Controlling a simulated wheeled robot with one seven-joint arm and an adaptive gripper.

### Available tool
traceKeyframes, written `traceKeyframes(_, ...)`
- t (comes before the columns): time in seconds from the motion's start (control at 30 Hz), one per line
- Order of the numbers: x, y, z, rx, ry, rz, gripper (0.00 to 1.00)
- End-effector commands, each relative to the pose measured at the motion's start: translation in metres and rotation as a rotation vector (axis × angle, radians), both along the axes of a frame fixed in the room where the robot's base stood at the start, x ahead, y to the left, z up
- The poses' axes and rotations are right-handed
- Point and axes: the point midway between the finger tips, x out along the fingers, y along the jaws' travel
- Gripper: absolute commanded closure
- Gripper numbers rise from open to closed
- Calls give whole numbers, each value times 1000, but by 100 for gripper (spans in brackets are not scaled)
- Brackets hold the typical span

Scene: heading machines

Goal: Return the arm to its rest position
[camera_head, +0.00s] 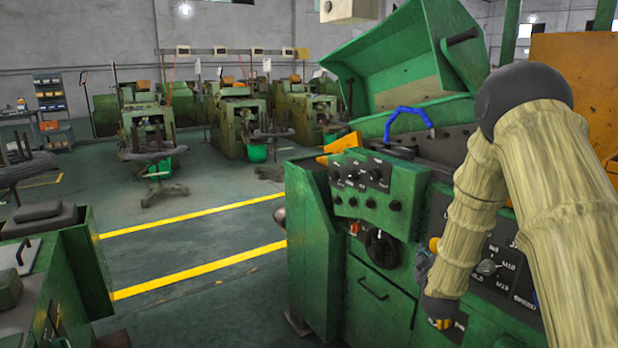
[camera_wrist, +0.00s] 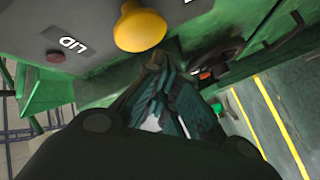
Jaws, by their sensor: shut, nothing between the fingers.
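My arm, in a beige sleeve, reaches in from the right in the head view and bends down in front of the green machine (camera_head: 330,250). My gripper (camera_head: 425,262) is small and partly hidden there, close to the machine's front. In the wrist view my gripper (camera_wrist: 165,95) has its dark fingers together with nothing held. A yellow knob (camera_wrist: 140,28) on the grey panel is just beyond the fingertips; I cannot tell whether they touch. The knob also shows in the head view (camera_head: 433,244).
The machine's control box (camera_head: 365,187) with black knobs is left of my arm. Its green lid (camera_head: 400,65) stands open, with a blue handle (camera_head: 408,118) below. Another green machine (camera_head: 65,280) is at left. Green floor with yellow lines is clear between.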

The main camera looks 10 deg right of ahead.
Motion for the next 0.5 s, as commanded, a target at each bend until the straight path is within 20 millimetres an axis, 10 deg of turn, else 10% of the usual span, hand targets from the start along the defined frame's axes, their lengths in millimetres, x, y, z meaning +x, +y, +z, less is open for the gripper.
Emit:
traceKeyframes(0.23,-30,38,-79,130,137,27,100)
traceKeyframes(0.5,-109,100,-199,359,381,23,100)
